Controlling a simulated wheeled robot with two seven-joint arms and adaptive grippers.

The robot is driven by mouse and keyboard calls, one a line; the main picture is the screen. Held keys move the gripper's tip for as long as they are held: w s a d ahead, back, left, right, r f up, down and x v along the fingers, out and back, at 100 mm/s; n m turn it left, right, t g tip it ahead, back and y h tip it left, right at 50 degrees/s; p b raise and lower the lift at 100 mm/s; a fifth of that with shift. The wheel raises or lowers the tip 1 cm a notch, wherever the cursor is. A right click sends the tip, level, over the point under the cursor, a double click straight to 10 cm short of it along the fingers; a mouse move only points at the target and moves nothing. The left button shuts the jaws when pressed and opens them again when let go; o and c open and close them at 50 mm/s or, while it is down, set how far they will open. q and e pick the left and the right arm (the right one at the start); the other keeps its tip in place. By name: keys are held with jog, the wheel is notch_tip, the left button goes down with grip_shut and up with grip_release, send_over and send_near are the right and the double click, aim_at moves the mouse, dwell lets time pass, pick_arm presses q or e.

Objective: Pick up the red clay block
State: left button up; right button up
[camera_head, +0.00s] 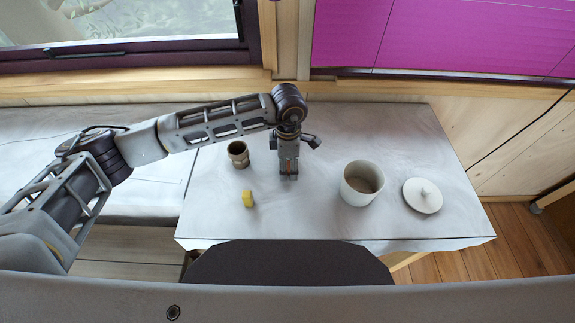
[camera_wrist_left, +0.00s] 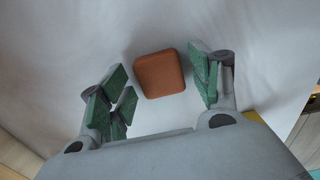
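The red clay block (camera_wrist_left: 159,74) is a rounded orange-red square lying on the white tabletop in the left wrist view. My left gripper (camera_wrist_left: 163,88) is open, with its green-padded fingers on either side of the block. There is a visible gap on both sides, and the block sits ahead of or between the fingertips. In the head view my left gripper (camera_head: 288,175) points down over the middle of the table. It hides nearly all of the block there; only a small reddish patch shows between the fingers. My right gripper is not in view.
The white table (camera_head: 315,222) holds a brown cup (camera_head: 238,154) and a yellow block (camera_head: 248,199) left of the gripper. A pale pot (camera_head: 357,188) and its lid (camera_head: 422,196) are to the right. A dark chair back (camera_head: 290,263) stands at the front edge.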

aim_at(288, 166)
pick_arm(q)
jog(key=c, duration=1)
jog(key=shift+c, duration=0.2)
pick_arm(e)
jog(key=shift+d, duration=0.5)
pick_arm(q)
jog(key=shift+r, duration=0.1)
jog(key=shift+r, duration=0.8)
notch_tip(288, 166, up, 7)
jog(key=shift+f+b, duration=0.1)
jog(key=shift+b, duration=0.7)
jog(key=shift+r, duration=0.7)
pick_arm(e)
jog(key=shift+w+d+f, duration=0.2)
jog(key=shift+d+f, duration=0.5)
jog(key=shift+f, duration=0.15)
